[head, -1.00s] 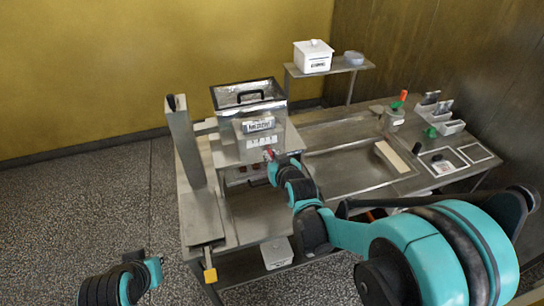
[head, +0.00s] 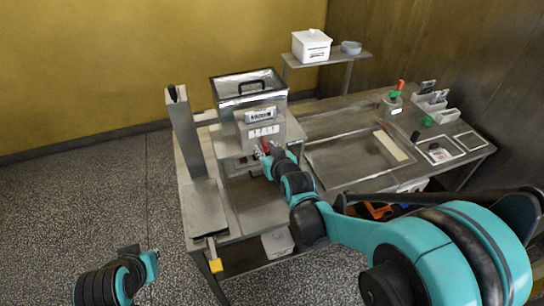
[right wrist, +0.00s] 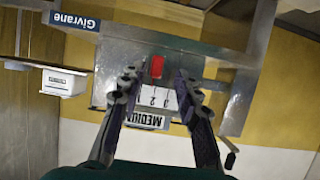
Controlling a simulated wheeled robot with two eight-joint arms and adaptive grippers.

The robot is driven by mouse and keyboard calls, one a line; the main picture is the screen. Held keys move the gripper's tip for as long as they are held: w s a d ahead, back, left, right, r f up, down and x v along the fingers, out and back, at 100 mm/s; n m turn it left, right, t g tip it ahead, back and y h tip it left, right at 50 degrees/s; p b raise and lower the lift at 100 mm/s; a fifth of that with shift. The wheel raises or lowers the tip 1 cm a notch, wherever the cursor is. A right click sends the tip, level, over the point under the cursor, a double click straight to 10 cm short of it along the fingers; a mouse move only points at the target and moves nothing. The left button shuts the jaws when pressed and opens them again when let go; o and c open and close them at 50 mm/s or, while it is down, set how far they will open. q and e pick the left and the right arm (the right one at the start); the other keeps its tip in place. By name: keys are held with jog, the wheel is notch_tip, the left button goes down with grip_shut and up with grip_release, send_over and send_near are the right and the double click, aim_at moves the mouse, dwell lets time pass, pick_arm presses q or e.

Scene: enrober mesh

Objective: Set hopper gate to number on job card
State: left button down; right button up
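The metal hopper (head: 228,92) stands at the back left of the workbench, with a white label and a numbered scale plate (head: 263,131) on its front. A red gate knob (right wrist: 156,66) shows in the right wrist view beside the scale plate (right wrist: 155,98), which is partly covered by my fingers; a 2 is legible. My right gripper (right wrist: 158,78) is open, its fingers on either side of the plate and knob, with gaps to the knob. In the head view my right gripper (head: 270,155) is at the hopper front. My left gripper (head: 140,255) is at the lower left, away from the bench.
A tall metal post (head: 184,135) stands left of the hopper. A white lidded box (head: 311,46) and a bowl sit on a raised shelf. Trays and framed cards (head: 440,156) lie at the right of the bench.

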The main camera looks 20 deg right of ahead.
jog(key=v, duration=1)
jog(key=shift+s, duration=0.3)
jog(key=shift+a+r, duration=0.1)
jog(key=shift+a, duration=0.05)
